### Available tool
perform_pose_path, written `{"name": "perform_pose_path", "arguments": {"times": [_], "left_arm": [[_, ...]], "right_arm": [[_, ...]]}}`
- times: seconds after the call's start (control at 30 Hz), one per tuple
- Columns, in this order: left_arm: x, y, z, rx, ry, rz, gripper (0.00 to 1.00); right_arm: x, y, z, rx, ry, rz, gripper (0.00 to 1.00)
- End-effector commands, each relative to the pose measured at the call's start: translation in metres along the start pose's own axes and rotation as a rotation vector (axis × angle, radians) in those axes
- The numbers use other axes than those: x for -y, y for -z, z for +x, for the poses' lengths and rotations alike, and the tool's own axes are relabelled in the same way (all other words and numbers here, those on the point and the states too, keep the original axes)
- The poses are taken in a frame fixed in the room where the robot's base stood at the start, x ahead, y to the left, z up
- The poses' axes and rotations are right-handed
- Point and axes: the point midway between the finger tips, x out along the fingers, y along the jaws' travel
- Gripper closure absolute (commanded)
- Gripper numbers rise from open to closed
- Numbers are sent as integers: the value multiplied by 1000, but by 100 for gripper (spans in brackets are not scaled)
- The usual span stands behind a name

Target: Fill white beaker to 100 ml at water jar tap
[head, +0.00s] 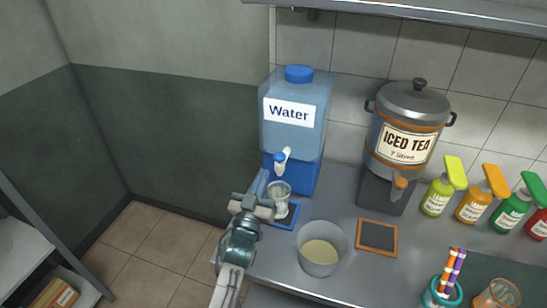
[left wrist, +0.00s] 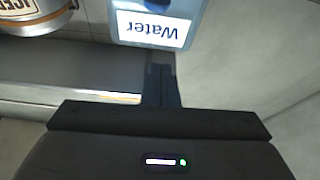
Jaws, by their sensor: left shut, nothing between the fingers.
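The water jar (head: 295,110) is a clear blue container with a blue cap and a "Water" label, on a blue base. Its tap (head: 281,160) is white and blue, at the front. The pale, see-through beaker (head: 280,200) stands upright beneath the tap on a blue tray (head: 283,222); its fill level is too small to read. My left gripper (head: 262,182) is shut and empty, just left of the tap and beaker. In the left wrist view, its closed fingers (left wrist: 162,85) point towards the upside-down Water label (left wrist: 152,28). My right gripper is not in view.
Several coloured bottles (head: 443,187) and a teal cup (head: 441,292) stand farther right.

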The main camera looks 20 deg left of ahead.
Motion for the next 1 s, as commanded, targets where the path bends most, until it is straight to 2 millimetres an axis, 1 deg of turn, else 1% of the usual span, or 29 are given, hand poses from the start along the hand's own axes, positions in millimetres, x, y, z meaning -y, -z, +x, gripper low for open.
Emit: {"name": "perform_pose_path", "arguments": {"times": [0.17,0.27,0.37,0.6,0.73,0.77,0.8,0.83,1.0], "left_arm": [[0,0,2,0,0,0,100],[0,1,10,-1,0,-1,100],[0,2,25,-2,0,0,100],[0,2,76,-2,0,0,100],[0,1,102,-1,0,-1,100],[0,-6,101,4,0,-1,100],[0,-14,96,6,0,-1,100],[0,-18,94,6,0,-2,100],[0,-32,90,3,0,0,100]], "right_arm": [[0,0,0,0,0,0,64],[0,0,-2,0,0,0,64],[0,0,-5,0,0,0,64],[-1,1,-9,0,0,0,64],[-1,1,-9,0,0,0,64],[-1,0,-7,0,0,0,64],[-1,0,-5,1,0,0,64],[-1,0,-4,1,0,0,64],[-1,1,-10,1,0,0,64]]}}
